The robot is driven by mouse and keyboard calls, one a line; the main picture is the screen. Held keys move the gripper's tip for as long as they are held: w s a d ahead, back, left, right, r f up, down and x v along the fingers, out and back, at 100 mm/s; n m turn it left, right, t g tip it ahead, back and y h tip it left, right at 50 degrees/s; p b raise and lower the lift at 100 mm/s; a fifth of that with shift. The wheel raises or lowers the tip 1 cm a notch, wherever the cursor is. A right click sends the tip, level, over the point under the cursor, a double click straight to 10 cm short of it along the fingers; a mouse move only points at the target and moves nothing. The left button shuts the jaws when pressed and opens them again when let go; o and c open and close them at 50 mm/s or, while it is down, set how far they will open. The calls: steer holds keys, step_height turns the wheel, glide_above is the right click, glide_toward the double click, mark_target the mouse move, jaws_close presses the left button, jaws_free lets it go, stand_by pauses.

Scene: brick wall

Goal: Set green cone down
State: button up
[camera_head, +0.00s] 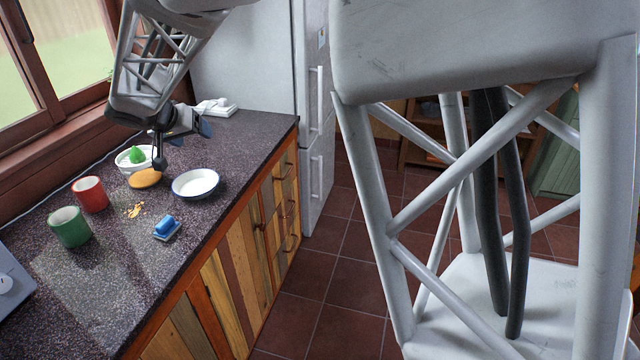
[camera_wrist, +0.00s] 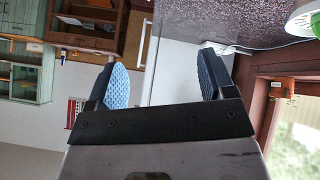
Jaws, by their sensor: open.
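The green cone (camera_head: 137,155) sits in or on a white bowl (camera_head: 123,161) at the back of the counter; its base is hidden by the rim. Part of the cone (camera_wrist: 315,27) and the bowl (camera_wrist: 299,20) show at the upper right edge of the wrist view. My gripper (camera_head: 183,142) is above the counter, just right of the bowl and apart from the cone. In the wrist view its two blue-padded fingers (camera_wrist: 162,78) are spread wide with nothing between them.
An orange-brown flat round item (camera_head: 145,179) lies before the bowl. A white dish (camera_head: 195,184) stands to its right. Red (camera_head: 91,195) and green (camera_head: 69,228) mugs are at left. A blue item (camera_head: 166,226) and crumbs (camera_head: 134,211) lie in front.

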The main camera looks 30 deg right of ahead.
steer(key=s+d+r+n+g+y, duration=0.15)
steer(key=s+d, duration=0.25)
steer(key=s, duration=0.6)
steer(key=s+d+r+g+y, duration=0.15)
steer(key=s+d, duration=0.25)
steer(key=s, duration=0.6)
steer(key=s+f+n+y, duration=0.1)
steer(key=s+f, duration=0.1)
steer(key=s, duration=0.9)
steer(key=s+d+f+n+y, duration=0.1)
steer(key=s+f+n+y, duration=0.1)
steer(key=s, duration=1)
steer(key=shift+d+f, duration=0.25)
steer(key=shift+n, duration=0.25)
steer(key=shift+o, duration=0.6)
